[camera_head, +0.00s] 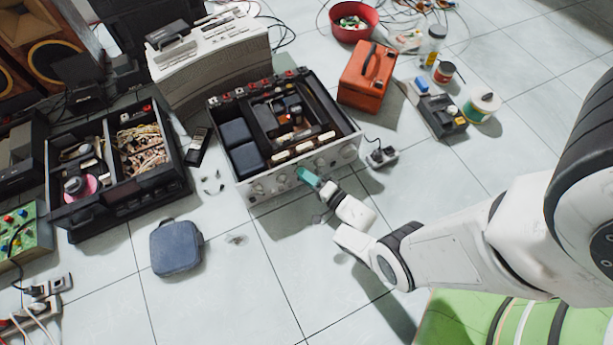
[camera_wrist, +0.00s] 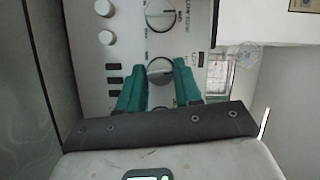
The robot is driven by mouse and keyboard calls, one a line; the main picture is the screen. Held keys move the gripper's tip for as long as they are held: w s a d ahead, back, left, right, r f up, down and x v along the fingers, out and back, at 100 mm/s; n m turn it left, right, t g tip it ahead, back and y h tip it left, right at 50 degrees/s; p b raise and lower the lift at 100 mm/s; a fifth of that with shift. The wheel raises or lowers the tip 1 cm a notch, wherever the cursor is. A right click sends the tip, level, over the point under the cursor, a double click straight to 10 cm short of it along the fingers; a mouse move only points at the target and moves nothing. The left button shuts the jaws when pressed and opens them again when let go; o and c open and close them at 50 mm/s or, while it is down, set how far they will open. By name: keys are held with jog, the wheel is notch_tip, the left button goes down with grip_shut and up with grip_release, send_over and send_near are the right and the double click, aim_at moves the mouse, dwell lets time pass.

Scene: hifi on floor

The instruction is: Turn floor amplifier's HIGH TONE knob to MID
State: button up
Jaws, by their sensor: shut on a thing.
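The floor amplifier is an open-topped unit with a silver front panel (camera_head: 268,187) carrying a row of round knobs. In the head view my gripper (camera_head: 309,177), with teal fingers, is at the panel right of its middle. In the wrist view the two teal fingers (camera_wrist: 159,86) are on either side of a round silver knob (camera_wrist: 160,67) and shut on it. Its label and pointer are too small to read, so I cannot tell its setting. Another large knob (camera_wrist: 160,14) is above it in the wrist view, with lettering beside it.
A blue case (camera_head: 176,248) lies on the tiles to the front left. A black two-bay box (camera_head: 125,200) is at left. An orange toolbox (camera_head: 367,77) and a small plug block (camera_head: 382,157) are to the right. Floor in front of the amplifier is mostly clear.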

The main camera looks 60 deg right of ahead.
jog(key=shift+w+a+f+m, duration=0.25)
jog(key=shift+a+m, duration=0.15)
jog(key=shift+a, duration=0.15)
jog(key=shift+a+f, duration=0.1)
jog(key=shift+a, duration=0.1)
dwell(0.8)
jog(key=o, duration=1)
jog(key=shift+d, duration=0.1)
jog(key=shift+d, duration=0.1)
jog(key=shift+s+r, duration=0.15)
jog(key=shift+r, duration=0.05)
jog(key=p+v, duration=0.1)
jog(key=v, duration=0.9)
jog(key=shift+s+f, duration=0.15)
jog(key=shift+s, duration=0.05)
